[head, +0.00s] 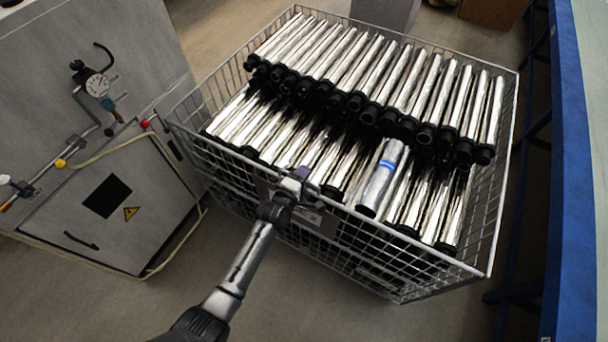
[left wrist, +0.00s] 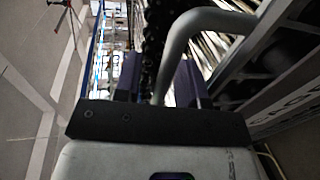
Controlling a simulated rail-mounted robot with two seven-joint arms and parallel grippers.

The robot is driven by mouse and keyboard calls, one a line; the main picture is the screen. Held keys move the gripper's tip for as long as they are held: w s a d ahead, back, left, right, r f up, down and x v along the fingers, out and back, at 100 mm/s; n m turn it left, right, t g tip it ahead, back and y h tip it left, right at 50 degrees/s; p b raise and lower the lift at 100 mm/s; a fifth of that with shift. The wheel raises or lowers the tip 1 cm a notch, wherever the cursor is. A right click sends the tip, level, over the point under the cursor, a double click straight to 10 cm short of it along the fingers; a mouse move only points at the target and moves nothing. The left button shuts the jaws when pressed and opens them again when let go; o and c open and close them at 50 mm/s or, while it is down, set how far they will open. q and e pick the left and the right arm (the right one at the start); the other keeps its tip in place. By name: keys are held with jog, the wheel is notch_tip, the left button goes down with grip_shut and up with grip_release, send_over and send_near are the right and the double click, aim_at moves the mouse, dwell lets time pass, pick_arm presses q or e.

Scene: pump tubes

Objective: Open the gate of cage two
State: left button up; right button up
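A wire cage (head: 497,215) stands in the middle of the head view, filled with silvery tubes with black ends. I cannot read a number on it. A dark plate with a pale label (head: 322,222) hangs on its front mesh. My left gripper (head: 296,176) is at the top edge of the cage's front side, above this plate. In the left wrist view its two purple fingers (left wrist: 156,80) stand apart. A bent grey metal bar (left wrist: 178,42) reaches down between them, nearer the right finger. I cannot tell whether they touch. My right gripper is not in view.
One tube with a blue band (head: 379,180) lies near the cage front. A grey cabinet (head: 125,205) with a gauge (head: 97,86) and hoses stands close on the left. A blue-edged bench (head: 568,180) runs along the right. The floor in front is clear.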

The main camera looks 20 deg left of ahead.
pick_arm(q)
jog(key=shift+w+f, duration=0.1)
jog(key=shift+w, duration=0.3)
jog(key=shift+c, duration=0.3)
grip_shut()
